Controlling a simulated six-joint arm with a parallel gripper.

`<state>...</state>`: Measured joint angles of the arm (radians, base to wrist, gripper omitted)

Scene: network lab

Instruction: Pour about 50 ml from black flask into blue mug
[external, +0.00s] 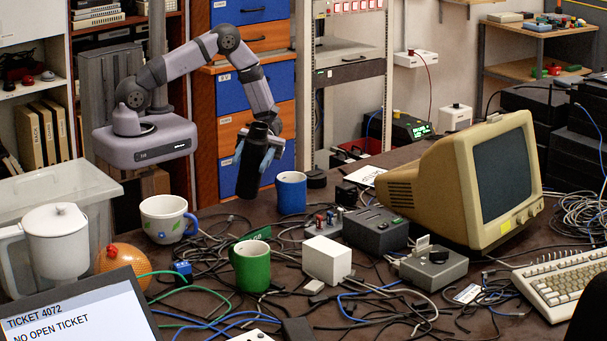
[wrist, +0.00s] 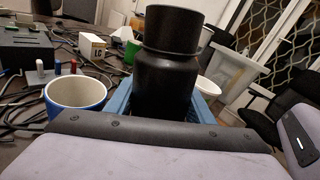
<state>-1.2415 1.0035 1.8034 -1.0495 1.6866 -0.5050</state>
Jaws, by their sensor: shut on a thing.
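The black flask (external: 248,172) is held between the blue fingers of my gripper (external: 254,152), near the back edge of the table. It stands nearly upright, and I cannot tell whether its base is clear of the table. The blue mug (external: 291,191) stands upright on the table just right of the flask, apart from it. In the wrist view the flask (wrist: 168,80) fills the middle between the blue fingers (wrist: 165,105). There the blue mug (wrist: 76,112) is left of it, its pale inside visible. I cannot make out any liquid in the mug.
A green mug (external: 251,270), a white mug with a blue handle (external: 165,220) and a white box (external: 327,260) stand nearby. Cables cover much of the table (external: 205,285). A grey device (external: 375,230) and a beige monitor (external: 470,185) are to the right.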

